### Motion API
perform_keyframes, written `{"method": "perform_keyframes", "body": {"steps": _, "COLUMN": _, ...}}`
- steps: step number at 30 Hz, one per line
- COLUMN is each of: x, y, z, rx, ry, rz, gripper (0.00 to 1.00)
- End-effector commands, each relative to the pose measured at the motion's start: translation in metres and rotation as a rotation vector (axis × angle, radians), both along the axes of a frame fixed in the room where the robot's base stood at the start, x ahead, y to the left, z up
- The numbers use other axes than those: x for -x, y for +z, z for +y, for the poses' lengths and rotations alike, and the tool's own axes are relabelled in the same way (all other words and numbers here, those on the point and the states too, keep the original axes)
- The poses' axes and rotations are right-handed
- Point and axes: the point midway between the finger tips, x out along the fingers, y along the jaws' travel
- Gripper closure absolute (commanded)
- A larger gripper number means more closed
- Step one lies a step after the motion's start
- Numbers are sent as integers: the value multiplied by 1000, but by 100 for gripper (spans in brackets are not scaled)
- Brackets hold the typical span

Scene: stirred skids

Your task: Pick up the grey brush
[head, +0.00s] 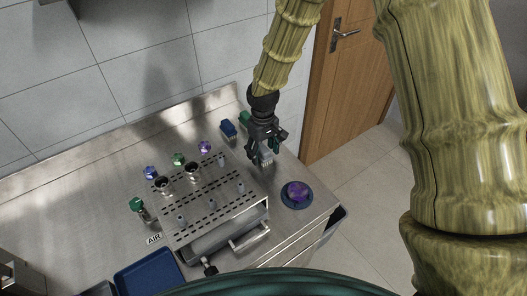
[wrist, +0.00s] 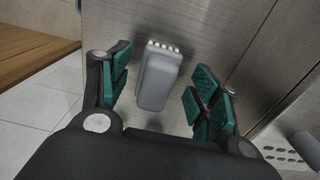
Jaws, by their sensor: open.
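The grey brush (wrist: 156,82) has a smooth grey body with a row of pale bristles at its far end. In the wrist view it lies between the two green-padded fingers of my gripper (wrist: 160,92), with a gap on each side. My gripper is open. In the head view my gripper (head: 265,152) points down over the right part of the steel counter. The grey brush (head: 267,156) shows partly there, between and behind the fingers.
A blue brush-like item (head: 228,129) and a green one stand left of my gripper. A purple object on a round blue base (head: 297,194) is to the right. A perforated steel rack (head: 215,200) with knobs and posts stands in front. A blue tray (head: 148,273) lies at lower left.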

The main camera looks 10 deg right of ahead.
Motion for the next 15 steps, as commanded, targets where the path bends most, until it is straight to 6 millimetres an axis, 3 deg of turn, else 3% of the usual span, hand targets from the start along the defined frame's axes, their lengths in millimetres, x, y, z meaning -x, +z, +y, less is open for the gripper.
{"method": "perform_keyframes", "body": {"steps": 4, "x": -1, "y": -11, "z": 0, "rx": 1, "ry": 1, "rz": 4, "gripper": 38}}
{"method": "perform_keyframes", "body": {"steps": 13, "x": -1, "y": -12, "z": 0, "rx": 0, "ry": 0, "rz": 3, "gripper": 38}}
{"method": "perform_keyframes", "body": {"steps": 15, "x": -1, "y": -12, "z": 0, "rx": 0, "ry": 0, "rz": 3, "gripper": 50}}
